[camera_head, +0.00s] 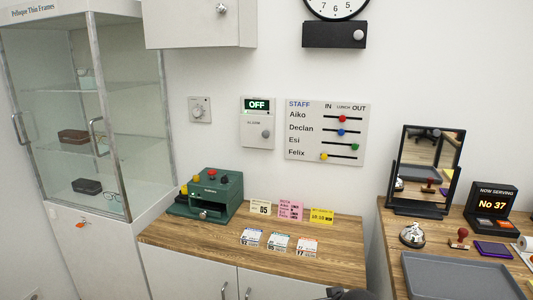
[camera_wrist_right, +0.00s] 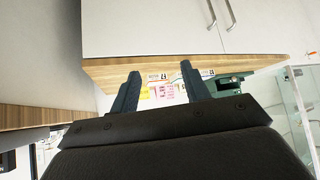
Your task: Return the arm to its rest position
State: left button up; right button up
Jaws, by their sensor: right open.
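My right gripper (camera_wrist_right: 159,69) shows in the right wrist view with its two dark fingers spread apart and nothing between them. The picture there is turned over, with the cabinet doors at the top. The gripper is in front of the wooden counter (camera_wrist_right: 105,72), whose edge and cards show beyond the fingers. In the head view a small dark piece, which looks like part of my right arm, shows at the bottom edge, in front of the same counter (camera_head: 330,245). My left gripper is in neither view.
A green device (camera_head: 218,190) and several cards stand on the counter. To the right, a desk holds a grey tray (camera_head: 440,264), a bell (camera_head: 413,235), a mirror (camera_head: 400,205) and a number display (camera_head: 491,206). A glass cabinet (camera_head: 168,100) stands at left.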

jog(key=s+f+g, duration=0.2)
jog(key=s+f, duration=0.4)
jog(key=s, duration=0.4)
jog(key=s+a+f+g, duration=0.1)
jog(key=s+f+g, duration=0.1)
jog(key=s+f, duration=0.5)
jog(key=s+f+g, duration=0.2)
jog(key=s+f, duration=0.5)
jog(key=s, duration=0.5)
jog(key=shift+s+a+f+p, duration=0.2)
jog(key=shift+s+a+p, duration=0.1)
jog(key=shift+s+p, duration=0.1)
